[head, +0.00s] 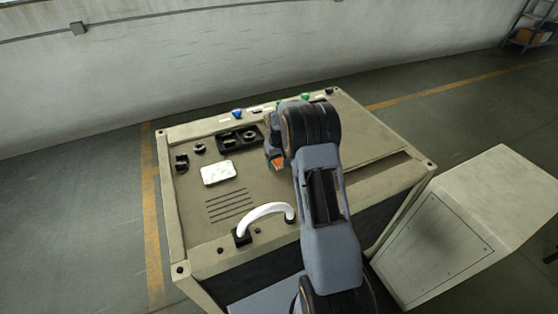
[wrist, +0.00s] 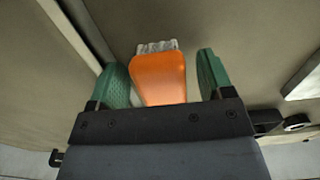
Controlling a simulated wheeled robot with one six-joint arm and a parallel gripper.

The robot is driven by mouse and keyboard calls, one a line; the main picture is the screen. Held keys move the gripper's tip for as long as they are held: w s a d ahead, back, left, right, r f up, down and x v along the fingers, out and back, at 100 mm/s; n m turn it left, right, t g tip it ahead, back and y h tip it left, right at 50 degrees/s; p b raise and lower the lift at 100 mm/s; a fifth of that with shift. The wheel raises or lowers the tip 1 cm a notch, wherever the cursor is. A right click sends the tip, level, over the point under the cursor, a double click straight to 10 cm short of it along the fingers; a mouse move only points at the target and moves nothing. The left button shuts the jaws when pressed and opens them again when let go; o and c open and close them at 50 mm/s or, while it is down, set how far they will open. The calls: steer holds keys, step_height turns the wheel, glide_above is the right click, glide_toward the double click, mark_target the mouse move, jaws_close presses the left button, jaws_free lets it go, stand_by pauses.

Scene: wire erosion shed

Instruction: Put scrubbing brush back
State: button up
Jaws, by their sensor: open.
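The scrubbing brush (wrist: 159,78) has an orange body and grey bristles at its far end in the wrist view. It lies between the two green fingers of my gripper (wrist: 160,62). The gripper is open. A clear gap shows between the brush and the right finger; the left finger is close to the brush, and I cannot tell if it touches. In the head view my arm hides most of the gripper, and a small orange patch, probably the brush (head: 278,161), shows left of the arm over the machine top.
A beige cabinet (head: 470,220) stands at the right. The floor at the left is clear.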

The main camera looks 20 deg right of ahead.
step_height(320, 180, up, 12)
steer(key=b, duration=0.2)
steer(key=s+a+r+t, duration=0.1)
steer(key=s+a+r, duration=0.3)
steer(key=s+r, duration=0.2)
steer(key=s+a+t, duration=0.1)
steer(key=s+a, duration=0.3)
steer(key=s, duration=0.6)
steer(key=s+a+t, duration=0.2)
steer(key=s+a, duration=0.2)
steer(key=s, duration=0.6)
steer(key=shift+s+a+r, duration=0.15)
steer(key=shift+s, duration=0.2)
